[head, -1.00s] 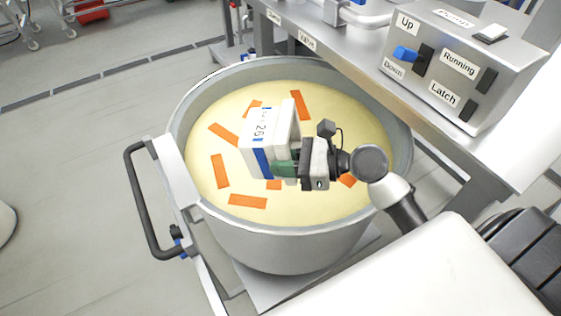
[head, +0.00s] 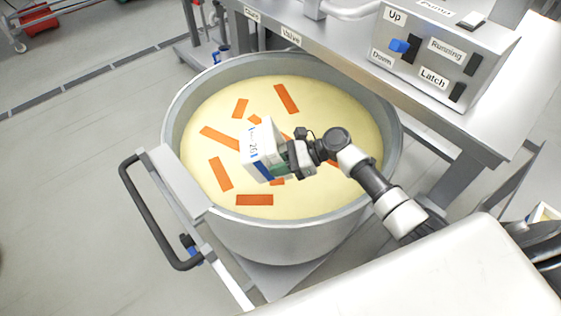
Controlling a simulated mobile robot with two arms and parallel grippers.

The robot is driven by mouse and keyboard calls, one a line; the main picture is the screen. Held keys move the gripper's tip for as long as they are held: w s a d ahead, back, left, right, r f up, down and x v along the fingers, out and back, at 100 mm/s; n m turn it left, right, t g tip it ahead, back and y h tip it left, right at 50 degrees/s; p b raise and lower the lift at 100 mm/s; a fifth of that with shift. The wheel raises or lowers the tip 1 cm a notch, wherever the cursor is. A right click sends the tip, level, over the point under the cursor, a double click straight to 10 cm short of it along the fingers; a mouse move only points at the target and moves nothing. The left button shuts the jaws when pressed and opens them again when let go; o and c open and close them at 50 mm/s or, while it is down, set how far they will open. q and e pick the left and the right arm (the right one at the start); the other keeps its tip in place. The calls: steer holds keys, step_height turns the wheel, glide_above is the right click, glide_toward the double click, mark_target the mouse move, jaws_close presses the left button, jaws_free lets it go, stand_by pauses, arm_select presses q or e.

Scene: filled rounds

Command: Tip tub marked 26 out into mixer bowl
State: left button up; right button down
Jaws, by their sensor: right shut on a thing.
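The tub marked 26 (head: 262,146) is small and white with a blue band, and hangs tilted over the mixer bowl. My right gripper (head: 288,160) is shut on the tub, at its right side in the head view. The mixer bowl (head: 185,97) is a large grey metal bowl holding pale yellow contents (head: 325,105) with several orange strips (head: 221,174) on the surface. The tub and my right arm hide part of the contents. The tub's opening and inside cannot be made out. My left gripper is not in view.
A black handle (head: 150,222) on a metal frame stands at the bowl's left. A control box (head: 440,58) with Up, Down, Running and Latch labels sits on the metal bench (head: 350,62) behind and right of the bowl. Open floor (head: 70,170) lies to the left.

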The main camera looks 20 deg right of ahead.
mark_target(269, 152)
steer(key=shift+w+a+r+g+h+p, duration=0.15)
steer(key=shift+a+r+h+p, duration=0.1)
steer(key=shift+r+h+p, duration=0.25)
steer(key=shift+w+a+r+g+h+p, duration=0.15)
steer(key=shift+a+r+h+p, duration=0.1)
steer(key=shift+h+p, duration=0.45)
steer(key=h, duration=0.1)
steer(key=h+p, duration=0.1)
steer(key=shift+a+f+g+h, duration=0.2)
steer(key=shift+a+g+h, duration=0.1)
steer(key=shift+a, duration=0.1)
steer(key=h+p, duration=0.1)
steer(key=p, duration=0.2)
steer(key=r+h+p, duration=0.1)
steer(key=p, duration=0.2)
steer(key=h+p, duration=0.2)
steer(key=p, duration=0.1)
steer(key=shift+a+r+g+p, duration=0.35)
steer(key=shift+a+r+g, duration=0.05)
steer(key=shift+w+h, duration=0.1)
steer(key=shift+h, duration=0.5)
steer(key=r+h, duration=0.1)
steer(key=g+h, duration=0.1)
steer(key=h, duration=0.1)
steer(key=shift+d+r+b, duration=0.2)
steer(key=shift+r+b, duration=0.1)
steer(key=shift+r, duration=0.1)
steer(key=shift+r, duration=0.15)
steer(key=shift+r, duration=3.4)
